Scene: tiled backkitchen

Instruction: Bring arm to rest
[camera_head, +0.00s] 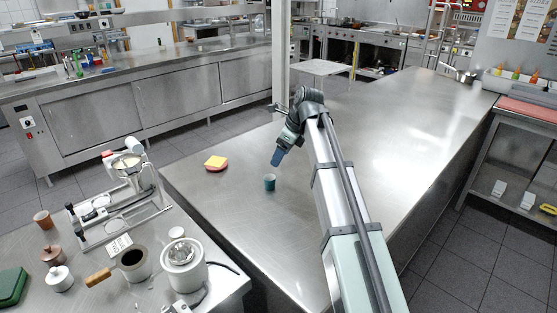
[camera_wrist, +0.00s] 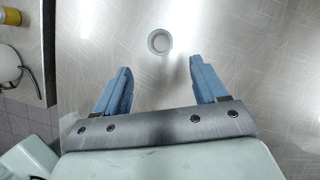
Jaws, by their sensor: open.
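My gripper (camera_wrist: 162,85) is open and empty, with its two blue fingers apart in the wrist view. In the head view my gripper (camera_head: 276,158) hangs from the extended arm, above the steel table (camera_head: 400,140). A small teal cup (camera_head: 270,183) stands upright on the table just below the fingertips. In the wrist view the cup (camera_wrist: 160,41) shows from above as a pale round rim, beyond the fingertips and between their lines. The fingers appear apart from it.
A yellow and red sponge-like block (camera_head: 216,163) lies on the table left of the cup. The table is largely clear right of my arm.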

